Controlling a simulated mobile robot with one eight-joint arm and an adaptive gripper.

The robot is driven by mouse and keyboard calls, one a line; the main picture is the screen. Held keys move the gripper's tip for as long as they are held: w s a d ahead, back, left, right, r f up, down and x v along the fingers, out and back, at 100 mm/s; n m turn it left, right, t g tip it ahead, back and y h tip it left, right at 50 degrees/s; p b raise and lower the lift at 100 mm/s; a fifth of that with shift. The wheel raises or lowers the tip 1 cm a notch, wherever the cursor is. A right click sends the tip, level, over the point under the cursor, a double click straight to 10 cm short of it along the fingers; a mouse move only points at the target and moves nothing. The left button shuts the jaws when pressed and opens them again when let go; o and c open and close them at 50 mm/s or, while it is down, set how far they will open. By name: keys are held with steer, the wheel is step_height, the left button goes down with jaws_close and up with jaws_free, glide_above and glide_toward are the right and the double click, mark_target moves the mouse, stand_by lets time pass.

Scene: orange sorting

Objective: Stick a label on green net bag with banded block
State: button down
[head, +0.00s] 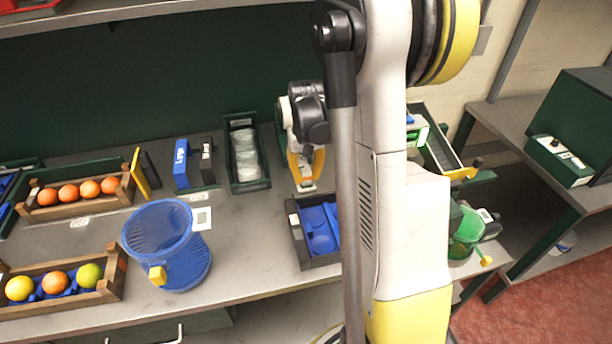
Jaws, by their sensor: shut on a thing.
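My gripper (304,181) hangs over the back middle of the table with its yellow fingers pointing down. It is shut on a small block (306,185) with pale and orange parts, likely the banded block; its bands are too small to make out. The green net bag (466,232) stands at the right end of the table, partly hidden behind my arm. A yellow tag (486,261) hangs at its lower right, and a small white patch shows near its upper right. My gripper is well to the left of the bag and apart from it.
A blue net basket (135,236) with a white square label stands at the front left. Wooden crates of fruit (115,272) sit to its left. A dark tray with blue cups (297,233) lies below my gripper. A green bin (264,183) holds clear stacked items.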

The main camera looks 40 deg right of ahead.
steer(key=shift+r+p, duration=2.3)
steer(key=shift+r, duration=1.15)
